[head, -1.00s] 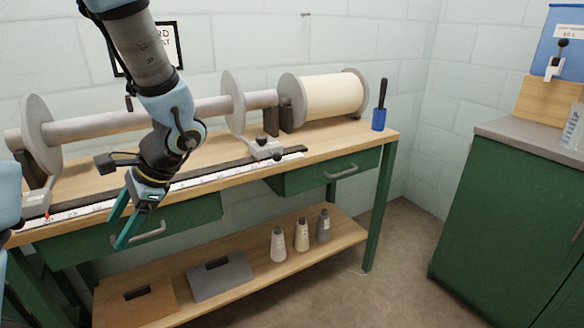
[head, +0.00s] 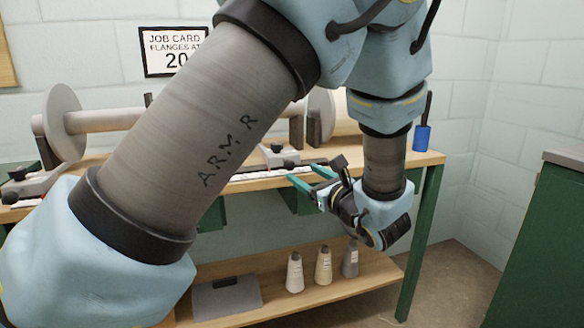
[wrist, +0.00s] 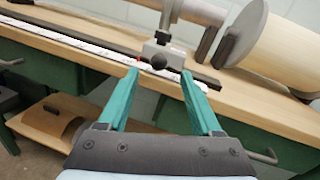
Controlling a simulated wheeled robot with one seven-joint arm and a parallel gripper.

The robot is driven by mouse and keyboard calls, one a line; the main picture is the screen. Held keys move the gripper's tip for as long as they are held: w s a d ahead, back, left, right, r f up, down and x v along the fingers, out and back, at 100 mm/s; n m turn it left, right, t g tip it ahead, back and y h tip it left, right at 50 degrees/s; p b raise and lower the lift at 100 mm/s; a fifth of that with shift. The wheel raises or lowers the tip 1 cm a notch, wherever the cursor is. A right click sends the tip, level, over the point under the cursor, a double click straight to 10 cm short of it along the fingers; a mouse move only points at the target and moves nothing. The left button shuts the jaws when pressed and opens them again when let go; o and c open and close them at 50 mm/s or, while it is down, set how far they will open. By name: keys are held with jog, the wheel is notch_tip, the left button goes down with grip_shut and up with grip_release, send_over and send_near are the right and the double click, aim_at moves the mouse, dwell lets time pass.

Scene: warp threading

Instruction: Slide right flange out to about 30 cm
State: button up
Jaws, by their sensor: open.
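The right flange's carriage (head: 278,155), a pale block with dark knobs, sits on the rail at the bench's front. The right flange disc is hidden behind my arm in the head view. In the wrist view, the carriage (wrist: 165,52) lies just beyond my fingertips, with a grey upright rising from it. My gripper (head: 304,174) is open and empty, pointing at the rail. In the wrist view, its teal fingers (wrist: 160,75) straddle the carriage's front knob, with no visible contact. A white scale (wrist: 85,42) runs along the rail, with a red mark near the left fingertip.
The left flange (head: 66,123) stands at the beam's left. A cream-wound drum (wrist: 282,55) sits right of the carriage. A blue cup (head: 421,138) stands at the bench's right end. Several bottles (head: 323,266) stand on the lower shelf. A partly covered job card (head: 172,48) hangs behind.

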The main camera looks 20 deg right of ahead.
aim_at(293, 167)
jog(key=w, duration=0.7)
jog(key=shift+w+a, duration=0.35)
jog(key=shift+w, duration=0.05)
grip_shut()
dwell(1.0)
